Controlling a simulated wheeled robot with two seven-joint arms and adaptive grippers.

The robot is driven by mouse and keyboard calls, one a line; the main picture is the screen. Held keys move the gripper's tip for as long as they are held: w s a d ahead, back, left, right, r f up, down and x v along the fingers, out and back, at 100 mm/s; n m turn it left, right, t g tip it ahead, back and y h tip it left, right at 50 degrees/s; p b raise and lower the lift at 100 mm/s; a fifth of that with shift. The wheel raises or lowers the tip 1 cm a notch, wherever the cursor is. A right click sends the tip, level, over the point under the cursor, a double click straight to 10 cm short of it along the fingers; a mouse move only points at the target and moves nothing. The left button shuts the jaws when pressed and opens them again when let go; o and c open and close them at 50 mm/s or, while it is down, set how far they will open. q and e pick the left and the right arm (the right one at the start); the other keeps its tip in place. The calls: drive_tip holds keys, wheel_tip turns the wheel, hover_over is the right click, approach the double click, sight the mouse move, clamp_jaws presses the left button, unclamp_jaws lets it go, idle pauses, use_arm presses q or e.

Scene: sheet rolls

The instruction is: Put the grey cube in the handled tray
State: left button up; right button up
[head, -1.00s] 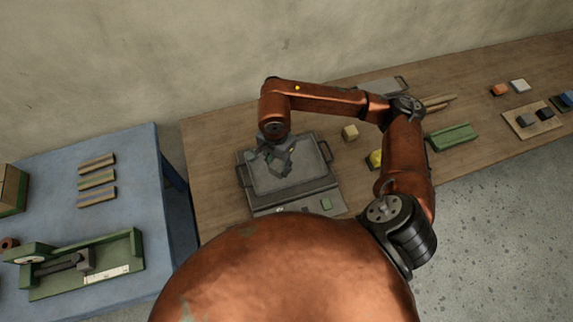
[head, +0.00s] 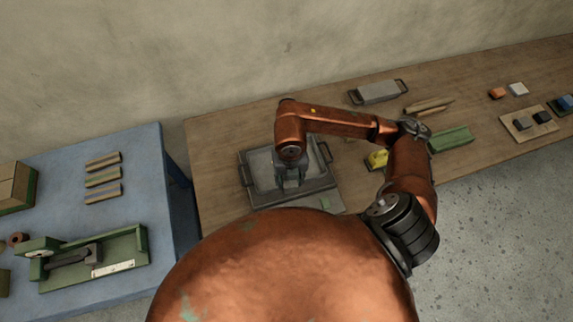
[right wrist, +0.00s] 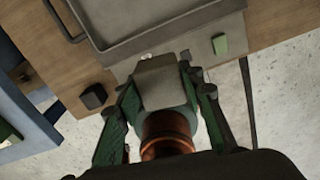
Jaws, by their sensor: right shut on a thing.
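The handled tray (head: 262,165) is grey and shallow, with a dark handle at each side. It sits on a grey base on the wooden table, and its bottom part also shows at the top of the right wrist view (right wrist: 155,32). My right gripper (head: 291,182) is over the near part of the tray in the head view. In the right wrist view its fingers are shut on the grey cube (right wrist: 161,82), which lies between them near the tray's edge. In the head view the cube is hard to tell from the fingers. My left gripper is not in view.
The base has a green patch (right wrist: 220,44). A second grey handled piece (head: 378,92) stands at the back. A blue table (head: 125,180) at left holds strips and a green fixture.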

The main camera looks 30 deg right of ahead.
drive_tip(key=m, duration=0.2)
drive_tip(key=s+m, duration=0.1)
drive_tip(key=m, duration=0.1)
drive_tip(key=shift+s+r+m, duration=0.1)
drive_tip(key=shift+r+m, duration=0.05)
drive_tip(key=shift+m, duration=0.25)
drive_tip(key=m, duration=0.2)
drive_tip(key=s+m+p, duration=0.1)
drive_tip(key=m, duration=0.1)
drive_tip(key=shift+m, duration=0.3)
drive_tip(key=w+d+f+m, duration=0.1)
drive_tip(key=w+f+m, duration=0.1)
drive_tip(key=w, duration=0.1)
drive_tip(key=w+d+f+m+p, duration=0.1)
drive_tip(key=w+d+f+m, duration=0.1)
drive_tip(key=w+f, duration=0.1)
drive_tip(key=w+d+f+m, duration=0.2)
drive_tip(key=w+f+m, duration=0.1)
drive_tip(key=w, duration=0.1)
drive_tip(key=shift+w+f, duration=0.2)
drive_tip(key=shift+w, duration=0.1)
drive_tip(key=shift+w+d+f, duration=0.25)
drive_tip(key=shift+w+f, duration=0.2)
drive_tip(key=shift+f, duration=0.2)
wheel_tip(320, 180, down, 3)
drive_tip(key=shift+p, duration=0.55)
drive_tip(key=shift+f, duration=0.1)
